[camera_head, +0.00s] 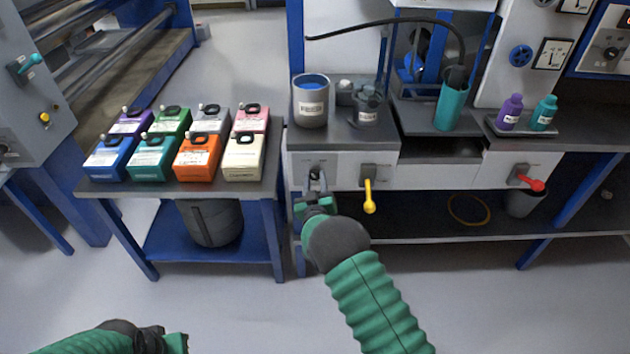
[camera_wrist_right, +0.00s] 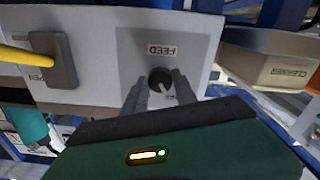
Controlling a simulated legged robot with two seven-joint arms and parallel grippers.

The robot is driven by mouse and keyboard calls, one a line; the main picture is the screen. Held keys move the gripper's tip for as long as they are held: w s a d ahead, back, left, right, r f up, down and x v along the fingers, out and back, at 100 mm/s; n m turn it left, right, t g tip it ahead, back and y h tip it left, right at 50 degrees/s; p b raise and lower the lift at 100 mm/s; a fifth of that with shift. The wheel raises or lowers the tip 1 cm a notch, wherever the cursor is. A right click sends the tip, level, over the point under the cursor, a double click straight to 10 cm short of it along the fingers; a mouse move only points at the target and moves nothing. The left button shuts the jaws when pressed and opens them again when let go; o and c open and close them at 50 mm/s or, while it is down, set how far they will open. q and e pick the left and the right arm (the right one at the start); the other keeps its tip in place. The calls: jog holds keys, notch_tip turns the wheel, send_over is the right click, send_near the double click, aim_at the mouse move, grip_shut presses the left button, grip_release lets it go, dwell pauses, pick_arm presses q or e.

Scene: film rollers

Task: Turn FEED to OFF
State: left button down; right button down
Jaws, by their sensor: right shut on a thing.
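The FEED label (camera_wrist_right: 161,50) appears upside down on a grey plate in the right wrist view. Below it is a round dark knob (camera_wrist_right: 159,79) with a light mark, its exact setting too small to read. My right gripper (camera_wrist_right: 158,92) has its two fingers on either side of the knob and is shut on it. In the head view my right gripper (camera_head: 318,183) reaches the left end of the white panel (camera_head: 340,160), mostly hiding the knob. My left gripper (camera_head: 172,342) is low at the bottom left, away from the panel; its fingers are not clear.
A yellow lever (camera_head: 369,196) hangs just right of my right gripper, and a red handle (camera_head: 531,184) is farther right. Coloured boxes (camera_head: 198,157) stand on the left table. A grey pot (camera_head: 311,101) stands above the panel. The floor in front is clear.

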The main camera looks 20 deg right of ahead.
dwell(0.4)
jog(key=c, duration=1)
grip_release()
jog(key=p+v, duration=0.3)
jog(key=v, duration=1.4)
